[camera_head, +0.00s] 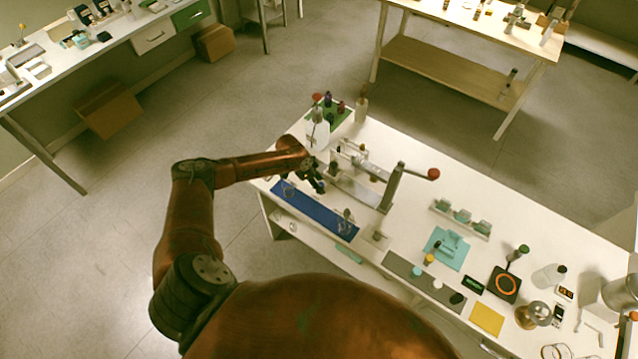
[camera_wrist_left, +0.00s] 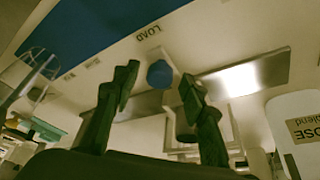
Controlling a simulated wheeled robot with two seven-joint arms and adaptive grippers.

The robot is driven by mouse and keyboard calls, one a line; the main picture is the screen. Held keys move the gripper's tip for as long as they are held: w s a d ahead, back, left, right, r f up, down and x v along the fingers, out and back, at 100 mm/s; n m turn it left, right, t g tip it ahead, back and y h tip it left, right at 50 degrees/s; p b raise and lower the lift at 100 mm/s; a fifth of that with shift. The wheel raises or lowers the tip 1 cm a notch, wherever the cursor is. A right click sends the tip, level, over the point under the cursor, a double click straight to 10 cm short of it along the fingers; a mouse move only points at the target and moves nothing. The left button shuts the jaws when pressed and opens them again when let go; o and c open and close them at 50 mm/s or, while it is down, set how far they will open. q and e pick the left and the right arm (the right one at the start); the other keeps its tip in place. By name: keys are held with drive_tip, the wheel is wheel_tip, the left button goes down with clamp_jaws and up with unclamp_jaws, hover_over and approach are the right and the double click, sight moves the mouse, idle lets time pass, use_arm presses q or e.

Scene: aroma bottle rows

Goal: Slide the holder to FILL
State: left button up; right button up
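In the left wrist view my left gripper (camera_wrist_left: 160,82) is open, with its two dark fingers apart. A round blue knob (camera_wrist_left: 160,74) shows between the fingertips, and no finger visibly touches it. The word LOAD (camera_wrist_left: 148,33) is printed on the white table beyond it. A metal rail (camera_wrist_left: 250,77) runs behind the fingers. A pale frame, possibly the holder, is partly hidden by the right finger. In the head view my left gripper (camera_head: 316,180) is over the table between the blue mat and the metal rail (camera_head: 357,188). No FILL mark is readable. My right gripper is out of view.
A lever with a red knob (camera_head: 432,174) stands at the rail's right end. The blue mat (camera_head: 315,212) with clear glassware lies along the front edge. A white bottle (camera_head: 317,133) and a green mat with small bottles are behind. A teal tray (camera_head: 447,250) is at right.

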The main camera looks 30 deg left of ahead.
use_arm(q)
clamp_jaws()
idle(0.4)
